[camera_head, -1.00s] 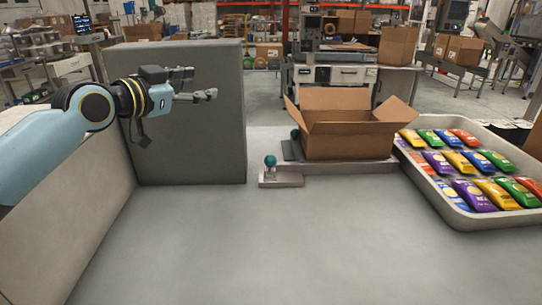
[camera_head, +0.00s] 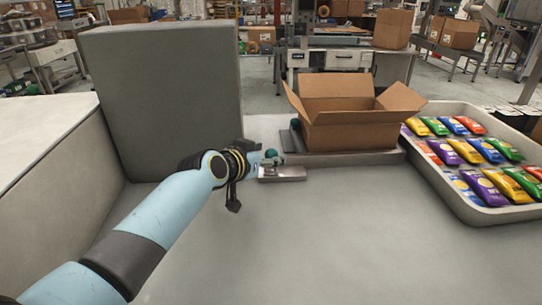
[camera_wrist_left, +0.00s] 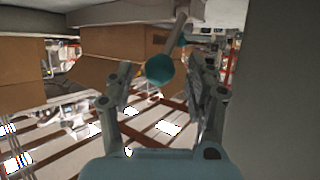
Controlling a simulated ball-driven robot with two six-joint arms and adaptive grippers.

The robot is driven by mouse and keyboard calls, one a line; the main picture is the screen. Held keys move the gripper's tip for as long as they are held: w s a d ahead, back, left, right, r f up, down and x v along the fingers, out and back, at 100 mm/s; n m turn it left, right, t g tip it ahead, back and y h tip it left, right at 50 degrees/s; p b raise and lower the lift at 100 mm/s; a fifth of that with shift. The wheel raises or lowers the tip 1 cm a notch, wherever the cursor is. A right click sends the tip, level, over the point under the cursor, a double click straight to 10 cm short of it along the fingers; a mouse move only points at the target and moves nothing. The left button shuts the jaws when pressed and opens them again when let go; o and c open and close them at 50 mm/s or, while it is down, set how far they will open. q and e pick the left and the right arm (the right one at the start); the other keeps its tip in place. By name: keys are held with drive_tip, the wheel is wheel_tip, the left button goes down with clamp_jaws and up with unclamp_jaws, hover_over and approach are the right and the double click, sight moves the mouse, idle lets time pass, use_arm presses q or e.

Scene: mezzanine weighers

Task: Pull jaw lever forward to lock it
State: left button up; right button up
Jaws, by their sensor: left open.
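The jaw lever with a teal ball knob (camera_head: 271,153) stands on a small metal base (camera_head: 287,174) near the middle of the work surface. My left gripper (camera_head: 268,161) is right at the knob, coming from the left, and partly covers the lever. My right gripper is out of view.
An open cardboard box (camera_head: 350,125) stands on a low platform behind the lever, with a second dark teal knob (camera_head: 296,124) at its left. A tray (camera_head: 462,205) of colourful packets lies right. A tall grey block (camera_head: 160,100) stands behind my left arm. The front surface is clear.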

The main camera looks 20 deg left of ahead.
use_arm(q)
drive_tip(key=shift+x, duration=1.1)
clamp_jaws()
